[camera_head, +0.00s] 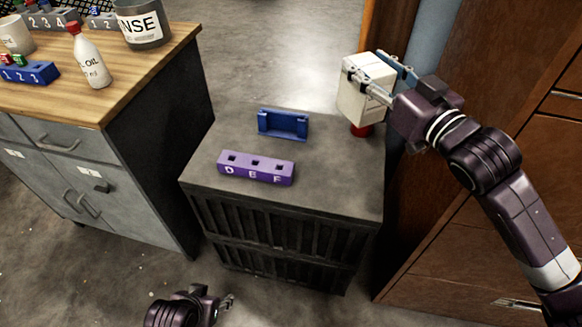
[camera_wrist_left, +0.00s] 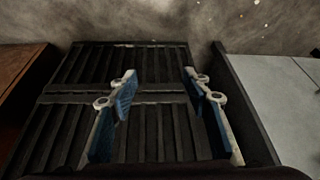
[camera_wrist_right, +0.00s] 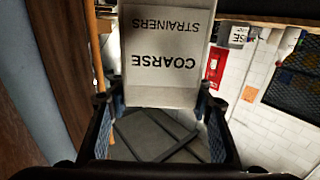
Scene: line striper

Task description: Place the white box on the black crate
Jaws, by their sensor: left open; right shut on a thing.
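The white box (camera_head: 363,103) is in my right gripper (camera_head: 368,67), above the far right corner of the black crate's top. In the right wrist view the box (camera_wrist_right: 165,60) shows the words COARSE STRAINERS upside down, with a finger at each side. The black crate (camera_head: 300,245) stands in the middle with a flat grey top. The gap between box and top is hard to judge. My left gripper (camera_head: 226,304) is open and empty, low in front of the crate. The left wrist view shows the crate's slatted side (camera_wrist_left: 150,130) beyond its fingers.
A blue holder (camera_head: 284,126) and a purple D E F block (camera_head: 256,168) stand on the crate. A red object (camera_head: 361,130) shows just under the box. A wooden-topped cabinet (camera_head: 60,90) with bottles is at left, brown cabinets (camera_head: 480,240) at right. The crate top's front right is bare.

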